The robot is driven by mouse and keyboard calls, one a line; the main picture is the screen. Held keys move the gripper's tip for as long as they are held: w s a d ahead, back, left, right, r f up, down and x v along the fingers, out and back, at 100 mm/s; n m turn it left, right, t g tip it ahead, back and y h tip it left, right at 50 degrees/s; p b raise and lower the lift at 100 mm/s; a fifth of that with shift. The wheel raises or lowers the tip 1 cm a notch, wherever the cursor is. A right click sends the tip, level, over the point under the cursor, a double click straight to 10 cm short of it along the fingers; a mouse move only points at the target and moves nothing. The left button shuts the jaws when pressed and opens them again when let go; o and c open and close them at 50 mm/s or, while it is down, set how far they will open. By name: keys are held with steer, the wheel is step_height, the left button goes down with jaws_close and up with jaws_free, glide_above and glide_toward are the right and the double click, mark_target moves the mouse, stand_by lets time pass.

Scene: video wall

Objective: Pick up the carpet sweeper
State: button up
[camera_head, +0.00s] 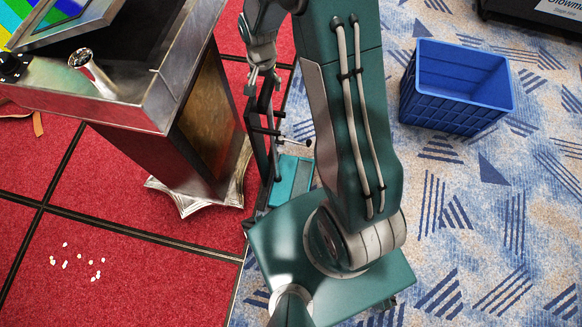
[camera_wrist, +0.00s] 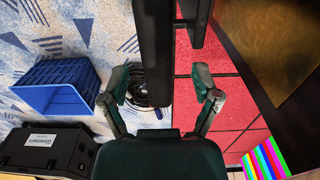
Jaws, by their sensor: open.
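My gripper (camera_head: 263,80) hangs pointing down beside the metal lectern in the head view. In the wrist view its two fingers (camera_wrist: 161,85) are spread apart with nothing gripped. A thick black bar (camera_wrist: 154,45) rises between them in that view, nearer the left finger; I cannot tell if it touches. The dark upright frame (camera_head: 262,145) below my gripper in the head view looks like the carpet sweeper's handle. A teal block (camera_head: 291,181) at its foot may be the sweeper's head. My own arm and body hide part of it.
The metal lectern (camera_head: 205,125) stands close on the left in the head view. A blue crate (camera_head: 457,88) stands on the patterned carpet at the right. A black case (camera_wrist: 45,150) shows in the wrist view. White bits (camera_head: 78,258) lie on the red carpet. Carpet right of my arm is mostly clear.

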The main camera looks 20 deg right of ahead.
steer(key=f, duration=0.2)
steer(key=shift+a+f, duration=0.25)
steer(key=shift+f, duration=0.15)
steer(key=shift+d+f, duration=0.2)
steer(key=shift+f, duration=0.1)
steer(key=shift+d, duration=0.35)
steer(key=c, duration=0.6)
steer(key=shift+a, duration=0.15)
jaws_close()
steer(key=shift+a, duration=0.2)
